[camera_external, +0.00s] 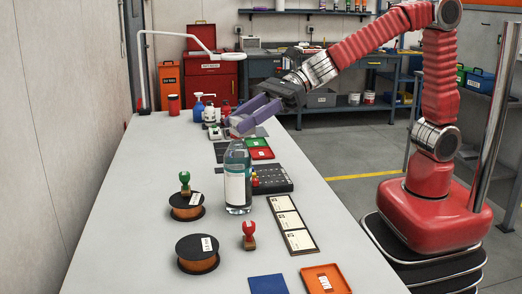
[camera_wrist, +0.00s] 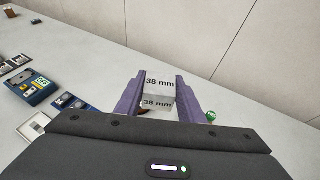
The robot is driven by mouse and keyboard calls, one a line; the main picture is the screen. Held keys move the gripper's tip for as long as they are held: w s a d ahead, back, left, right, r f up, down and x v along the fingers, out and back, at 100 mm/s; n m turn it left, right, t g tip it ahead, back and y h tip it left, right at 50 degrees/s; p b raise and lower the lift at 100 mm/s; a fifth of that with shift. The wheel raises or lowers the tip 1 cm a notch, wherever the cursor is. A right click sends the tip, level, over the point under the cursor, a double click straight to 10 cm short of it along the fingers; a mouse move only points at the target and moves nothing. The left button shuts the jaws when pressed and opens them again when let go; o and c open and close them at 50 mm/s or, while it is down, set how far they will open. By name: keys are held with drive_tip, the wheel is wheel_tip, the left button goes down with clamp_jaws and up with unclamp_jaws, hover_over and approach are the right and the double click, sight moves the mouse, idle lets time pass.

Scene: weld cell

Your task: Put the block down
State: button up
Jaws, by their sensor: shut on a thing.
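The block (camera_wrist: 158,92) is pale and marked "38 mm"; in the wrist view it sits between the two purple fingers of my gripper (camera_wrist: 157,88). The fingers press on it from both sides. In the external view my gripper (camera_external: 241,119) is over the grey table (camera_external: 140,215), behind the clear bottle (camera_external: 238,180) and near its top in the picture. The block is mostly hidden there by the fingers and the bottle. It appears held above the table; the exact height I cannot tell.
Two orange-and-black spools (camera_external: 187,206) and a red-handled stamp (camera_external: 249,235) stand nearer the camera. The table's left part is clear.

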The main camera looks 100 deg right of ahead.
wheel_tip(320, 180, down, 16)
drive_tip(key=shift+d+f, duration=0.1)
drive_tip(key=shift+f, duration=0.05)
idle(0.3)
drive_tip(key=shift+f, duration=2.9)
drive_tip(key=shift+f, duration=2.1)
drive_tip(key=o, duration=1.2)
drive_tip(key=shift+f, duration=0.1)
